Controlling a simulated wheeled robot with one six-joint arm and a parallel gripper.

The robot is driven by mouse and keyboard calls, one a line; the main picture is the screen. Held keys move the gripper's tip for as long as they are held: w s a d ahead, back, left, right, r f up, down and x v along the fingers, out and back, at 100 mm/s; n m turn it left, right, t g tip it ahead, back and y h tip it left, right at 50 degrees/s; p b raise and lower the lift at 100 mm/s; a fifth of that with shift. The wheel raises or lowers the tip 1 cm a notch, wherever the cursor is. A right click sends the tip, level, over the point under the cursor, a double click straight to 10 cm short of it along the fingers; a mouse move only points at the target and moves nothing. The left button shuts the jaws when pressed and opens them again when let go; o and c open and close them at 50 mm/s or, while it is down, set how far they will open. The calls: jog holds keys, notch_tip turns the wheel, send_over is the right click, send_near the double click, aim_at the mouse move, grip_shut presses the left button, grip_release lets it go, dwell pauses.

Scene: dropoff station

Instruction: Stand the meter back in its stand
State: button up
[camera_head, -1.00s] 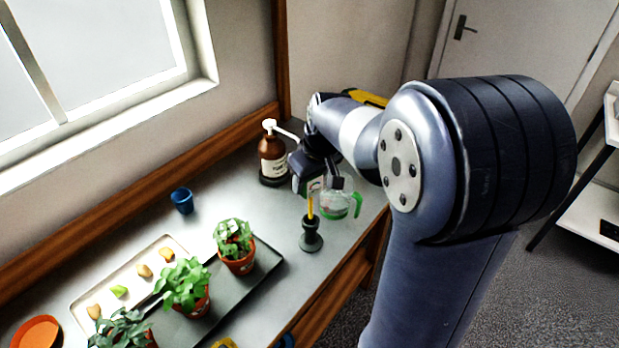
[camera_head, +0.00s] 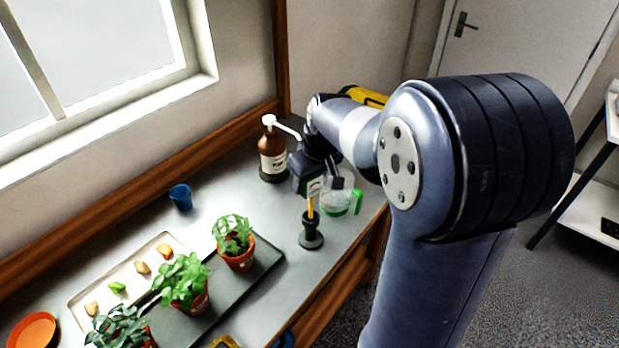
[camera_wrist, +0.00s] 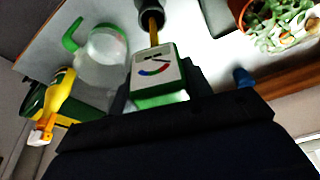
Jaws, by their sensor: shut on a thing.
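The meter (camera_wrist: 157,75) has a green body, a white dial face and a yellow probe, and also shows in the head view (camera_head: 315,186). My gripper (camera_head: 319,181) is shut on the meter's body, with the dark fingers on both sides of it in the wrist view (camera_wrist: 158,92). The meter is about upright, probe down. The stand (camera_head: 311,238) is a small dark holder with a round base, directly below. The probe's lower end meets the stand's mouth (camera_wrist: 150,8); how deep it sits inside is hidden.
A clear jug (camera_head: 338,198) with a green handle stands close right of the stand. A brown pump bottle (camera_head: 272,155) is behind left. Potted plants (camera_head: 235,243) on a dark tray (camera_head: 266,262) lie left. A blue cup (camera_head: 181,197) is further left.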

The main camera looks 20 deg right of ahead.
aim_at(310, 195)
jog(key=shift+f, duration=0.2)
dwell(0.4)
jog(key=shift+f+b, duration=0.45)
jog(key=shift+f, duration=0.15)
dwell(0.3)
jog(key=shift+f+b, duration=0.45)
jog(key=shift+b, duration=0.05)
jog(key=shift+f, duration=0.15)
jog(key=shift+f+b, duration=0.45)
jog(key=shift+f, duration=0.15)
dwell(0.6)
jog(key=shift+f+b, duration=0.45)
jog(key=shift+f, duration=0.1)
dwell(0.3)
